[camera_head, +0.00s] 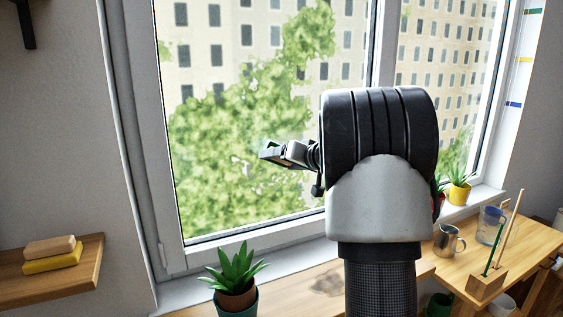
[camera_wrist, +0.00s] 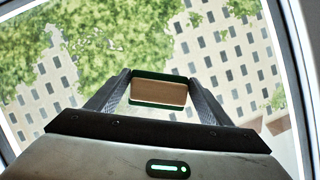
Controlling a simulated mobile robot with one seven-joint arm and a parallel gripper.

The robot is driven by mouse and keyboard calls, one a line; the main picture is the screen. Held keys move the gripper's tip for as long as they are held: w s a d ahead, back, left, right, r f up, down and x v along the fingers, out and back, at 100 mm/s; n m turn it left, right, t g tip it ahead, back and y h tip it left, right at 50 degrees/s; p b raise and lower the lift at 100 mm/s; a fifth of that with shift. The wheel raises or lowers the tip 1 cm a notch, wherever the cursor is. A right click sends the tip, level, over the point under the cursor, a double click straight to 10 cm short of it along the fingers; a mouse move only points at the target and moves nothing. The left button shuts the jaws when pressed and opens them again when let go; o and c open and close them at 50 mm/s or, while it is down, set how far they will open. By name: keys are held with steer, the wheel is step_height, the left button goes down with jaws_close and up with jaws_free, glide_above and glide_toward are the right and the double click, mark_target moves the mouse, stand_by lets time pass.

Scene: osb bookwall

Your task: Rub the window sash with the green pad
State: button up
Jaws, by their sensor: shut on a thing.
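The window sash (camera_head: 135,150) is a white frame around a large pane, in the left and middle of the head view. Part of the white frame also shows at the right edge of the wrist view (camera_wrist: 303,50). My gripper (camera_head: 283,153) is in front of the pane, well inside the frame. In the wrist view my gripper (camera_wrist: 158,88) is shut on the green pad (camera_wrist: 158,94), a small block with a tan face and a green rim. The head view shows the pad only small and edge-on. Whether it touches the glass I cannot tell.
A potted succulent (camera_head: 236,275) stands below the window. A wooden shelf (camera_head: 85,282) at left holds a tan and a yellow block (camera_head: 52,257). At right, a desk (camera_head: 452,270) carries a metal mug (camera_head: 447,241), a clear cup (camera_head: 488,225) and a wooden holder (camera_head: 487,284). A yellow pot (camera_head: 459,194) is on the sill.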

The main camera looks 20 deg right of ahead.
steer(key=shift+w, duration=0.9)
